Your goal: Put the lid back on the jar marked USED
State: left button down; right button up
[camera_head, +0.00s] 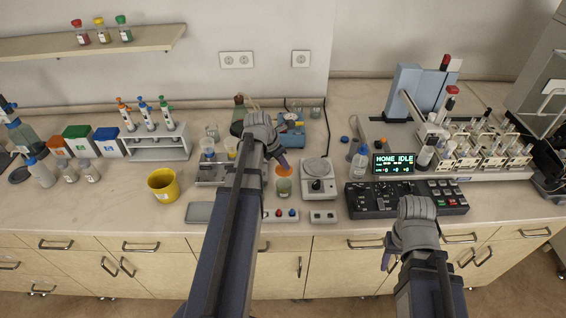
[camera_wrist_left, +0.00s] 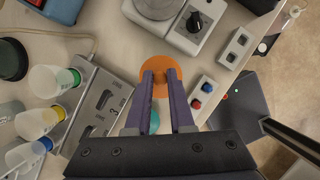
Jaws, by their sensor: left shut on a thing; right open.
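My left gripper (camera_head: 283,167) is shut on an orange round lid (camera_wrist_left: 160,101), seen from above between the purple fingers (camera_wrist_left: 161,78) in the left wrist view. In the head view the lid shows as a small orange patch at the fingertips. A clear jar (camera_head: 283,188) with greenish contents stands on the bench just below the fingertips. In the wrist view only some teal (camera_wrist_left: 154,122) shows between the fingers; the rest is hidden. I cannot read any marking on the jar. My right gripper (camera_head: 388,254) is open and empty, low in front of the bench.
A hotplate (camera_head: 318,177) stands close right of the jar, and a button box (camera_head: 281,217) lies in front. A metal rack (camera_wrist_left: 97,100) with cups is to the left. A yellow bucket (camera_head: 163,185) and a control panel (camera_head: 407,198) stand further off.

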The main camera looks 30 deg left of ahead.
aim_at(280, 172)
pick_arm(q)
jog(key=shift+f+b, duration=2.7)
jog(key=shift+f, duration=0.25)
jog(key=shift+f, duration=0.15)
jog(key=shift+c, duration=1.1)
grip_release()
jog(key=shift+r+p, duration=3.4)
jog(key=shift+r, duration=0.2)
jog(key=shift+f, duration=0.1)
jog(key=shift+c, duration=0.3)
grip_shut()
